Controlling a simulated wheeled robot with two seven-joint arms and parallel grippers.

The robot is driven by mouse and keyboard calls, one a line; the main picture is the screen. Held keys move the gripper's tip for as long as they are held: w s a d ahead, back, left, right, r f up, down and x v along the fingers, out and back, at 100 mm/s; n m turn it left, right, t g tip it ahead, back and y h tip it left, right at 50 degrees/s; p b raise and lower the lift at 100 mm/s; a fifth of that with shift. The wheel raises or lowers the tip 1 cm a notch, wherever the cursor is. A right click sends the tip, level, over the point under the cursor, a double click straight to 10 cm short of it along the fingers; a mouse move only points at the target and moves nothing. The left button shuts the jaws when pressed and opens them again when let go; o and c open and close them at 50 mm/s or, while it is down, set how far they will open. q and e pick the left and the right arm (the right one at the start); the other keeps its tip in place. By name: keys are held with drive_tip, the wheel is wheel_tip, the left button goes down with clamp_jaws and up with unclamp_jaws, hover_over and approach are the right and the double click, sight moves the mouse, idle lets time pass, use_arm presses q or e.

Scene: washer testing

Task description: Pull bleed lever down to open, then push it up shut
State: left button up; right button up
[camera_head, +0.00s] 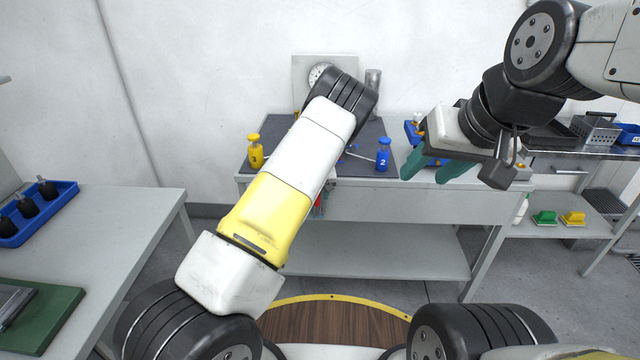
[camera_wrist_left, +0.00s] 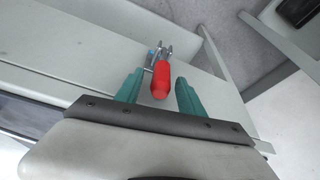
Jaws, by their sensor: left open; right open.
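The bleed lever has a red handle (camera_wrist_left: 161,80) on a metal linkage, seen in the left wrist view at the front of the workbench. In the head view only a red sliver (camera_head: 318,206) shows beside my left arm. My left gripper (camera_wrist_left: 160,88) is open. Its two teal fingers stand on either side of the handle in the wrist view, with gaps on both sides. The arm hides this gripper in the head view. My right gripper (camera_head: 433,170) is open and empty in front of the bench's right part.
The grey workbench (camera_head: 400,205) carries a yellow bottle (camera_head: 254,153), a blue bottle (camera_head: 383,156) and a gauge (camera_head: 320,75) on a panel. A side table (camera_head: 130,215) with a blue tray (camera_head: 35,215) stands left. A shelf with green and yellow items stands right.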

use_arm(q)
drive_tip(key=v, duration=0.6)
drive_tip(key=shift+r, duration=0.35)
drive_tip(key=s+a+r+h, duration=0.2)
drive_tip(key=s+r, duration=0.7)
drive_tip(key=r, duration=0.4)
drive_tip(key=s+a+r+h, duration=0.2)
drive_tip(key=s+a+r, duration=0.1)
drive_tip(key=s+r, duration=0.8)
drive_tip(key=s+a+r+m, duration=0.1)
drive_tip(key=s+r, duration=0.2)
drive_tip(key=s, duration=0.4)
drive_tip(key=s+a+r+m+t, duration=0.1)
drive_tip(key=s+r, duration=0.2)
drive_tip(key=s, duration=0.3)
drive_tip(key=s+a+r+t+y, duration=0.1)
drive_tip(key=s+r, duration=0.2)
drive_tip(key=s, duration=0.4)
drive_tip(key=shift+s+a+m, duration=0.25)
drive_tip(key=shift+s+m, duration=0.05)
drive_tip(key=shift+m, duration=0.1)
